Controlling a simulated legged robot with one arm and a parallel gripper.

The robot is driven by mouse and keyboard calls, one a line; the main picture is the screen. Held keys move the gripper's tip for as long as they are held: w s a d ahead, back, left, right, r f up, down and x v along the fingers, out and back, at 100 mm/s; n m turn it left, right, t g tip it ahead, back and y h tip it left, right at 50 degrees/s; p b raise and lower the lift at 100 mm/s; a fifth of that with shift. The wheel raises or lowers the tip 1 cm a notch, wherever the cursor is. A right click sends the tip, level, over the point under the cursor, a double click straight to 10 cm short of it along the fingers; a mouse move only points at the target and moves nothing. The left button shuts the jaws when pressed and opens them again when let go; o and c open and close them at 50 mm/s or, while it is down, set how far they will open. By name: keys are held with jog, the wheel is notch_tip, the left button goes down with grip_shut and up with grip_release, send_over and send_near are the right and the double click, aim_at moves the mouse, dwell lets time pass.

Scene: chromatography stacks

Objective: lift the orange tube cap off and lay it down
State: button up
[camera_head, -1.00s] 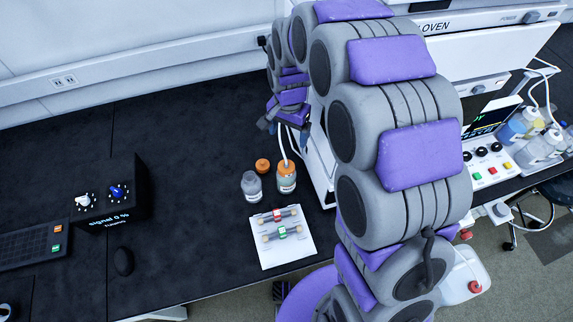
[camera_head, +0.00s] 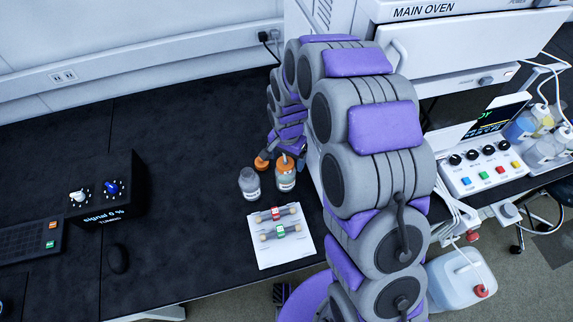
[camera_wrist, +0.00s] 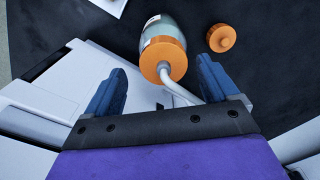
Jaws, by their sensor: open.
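The orange tube cap (camera_head: 286,162) sits on a labelled glass bottle (camera_head: 285,183). In the wrist view the cap (camera_wrist: 163,60) shows from above, with a pale tube (camera_wrist: 183,92) running from it between my fingers. My gripper (camera_wrist: 157,85) is open and empty, with one blue finger on each side of the tube. The cap lies a little beyond the fingertips in that picture; I see no contact. In the head view my gripper is low behind the bottle and partly hidden. A second, loose orange cap (camera_head: 262,163) lies on the dark bench; it also shows in the wrist view (camera_wrist: 221,38).
A grey bottle (camera_head: 249,184) stands close left of the capped bottle. A white sheet (camera_head: 284,252) with two small columns lies in front. A black tuning box (camera_head: 107,200) stands at left. The bench between box and bottles is clear.

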jog(key=shift+a+f, duration=0.15)
jog(key=shift+f, duration=0.75)
jog(key=shift+a, duration=0.35)
jog(key=c, duration=0.3)
jog(key=shift+d+r, duration=0.1)
jog(key=shift+d, duration=0.2)
jog(key=c, duration=0.5)
jog(key=shift+a, duration=0.1)
jog(key=c, duration=0.4)
jog(key=shift+a, duration=0.1)
